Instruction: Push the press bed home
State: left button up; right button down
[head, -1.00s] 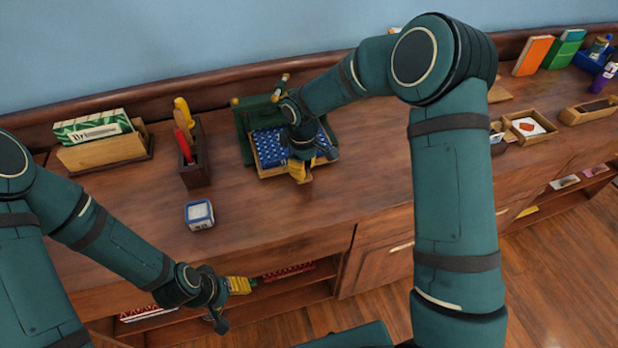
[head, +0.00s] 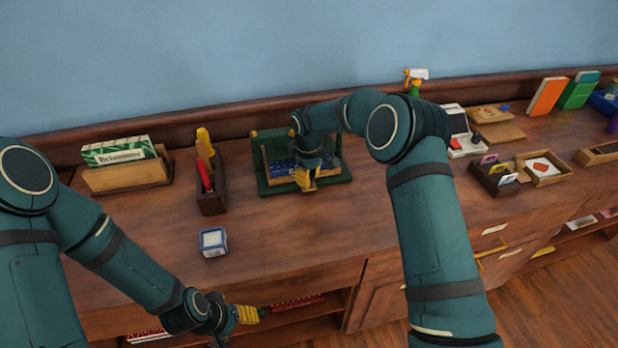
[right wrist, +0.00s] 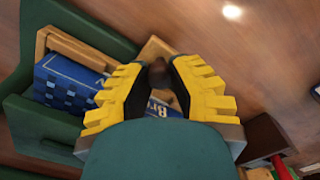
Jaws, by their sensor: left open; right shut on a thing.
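The green press (head: 262,186) stands at the back of the wooden top, below the blue wall. Its wooden bed (right wrist: 72,42) carries a blue patterned piece with white lettering (right wrist: 62,78). In the head view the bed sits mostly within the green frame, partly hidden by my right arm. My right gripper (head: 306,183) is at the bed's front. In the right wrist view its yellow fingers (right wrist: 158,78) are closed around a dark knob (right wrist: 158,72) by the bed's pale wooden front piece. My left gripper (head: 248,314) is open and empty, low before the shelf.
A wooden holder with red and yellow handles (head: 212,198) stands left of the press. A small blue-white box (head: 213,242) lies in front. A card box in a rack (head: 120,151) is further left. Trays and dividers (head: 546,168) stand right. The top before the press is clear.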

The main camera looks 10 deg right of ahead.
jog(key=shift+w, duration=0.15)
jog(key=c, duration=1.1)
grip_release()
jog(key=o, duration=0.4)
jog(key=shift+w+f, duration=0.1)
jog(key=shift+w, duration=0.1)
jog(key=shift+c, duration=0.2)
jog(key=shift+s, duration=0.1)
notch_tip(320, 180, up, 12)
